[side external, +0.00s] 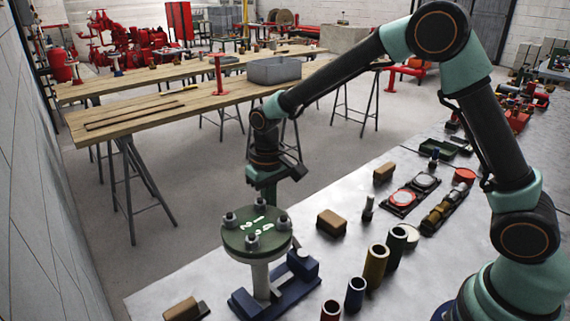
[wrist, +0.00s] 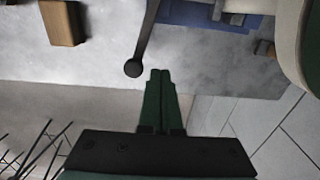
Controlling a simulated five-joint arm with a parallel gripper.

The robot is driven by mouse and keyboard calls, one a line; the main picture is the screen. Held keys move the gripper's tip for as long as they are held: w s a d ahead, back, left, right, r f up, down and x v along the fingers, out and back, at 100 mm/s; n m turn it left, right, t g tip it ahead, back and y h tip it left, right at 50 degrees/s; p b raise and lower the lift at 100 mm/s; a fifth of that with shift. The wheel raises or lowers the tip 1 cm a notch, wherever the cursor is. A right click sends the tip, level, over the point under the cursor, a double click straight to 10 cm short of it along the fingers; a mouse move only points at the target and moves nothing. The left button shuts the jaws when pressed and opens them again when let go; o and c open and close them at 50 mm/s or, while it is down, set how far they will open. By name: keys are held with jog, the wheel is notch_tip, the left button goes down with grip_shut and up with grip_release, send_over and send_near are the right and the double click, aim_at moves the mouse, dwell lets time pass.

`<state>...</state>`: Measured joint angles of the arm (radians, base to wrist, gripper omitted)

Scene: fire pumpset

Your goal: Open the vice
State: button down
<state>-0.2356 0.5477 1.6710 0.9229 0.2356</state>
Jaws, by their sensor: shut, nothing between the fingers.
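The blue vice (side external: 302,266) stands on the grey table in the side view, and its blue body also shows at the top of the wrist view (wrist: 262,22). It bears a grey pipe (side external: 261,278) with a round green flange (side external: 256,236) on top. In the wrist view a dark bar with a round knob end (wrist: 133,68), which looks like the vice handle, reaches down from the top edge. My gripper (wrist: 160,74) is shut and empty, its tips just right of the knob with a small gap in the picture. In the side view my gripper (side external: 269,196) is behind the flange, its tips hidden.
A brown block (side external: 331,222) lies right of the vice and shows in the wrist view (wrist: 62,22). Another brown block (side external: 182,309) lies left. Upright sleeves, including a brass one (side external: 376,266), stand at the right. The table's edge and open floor are below my gripper.

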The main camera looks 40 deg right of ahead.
jog(key=shift+f, duration=1.7)
jog(key=shift+d, duration=0.15)
jog(key=shift+d, duration=0.95)
jog(key=shift+s+d, duration=0.1)
jog(key=shift+d, duration=0.95)
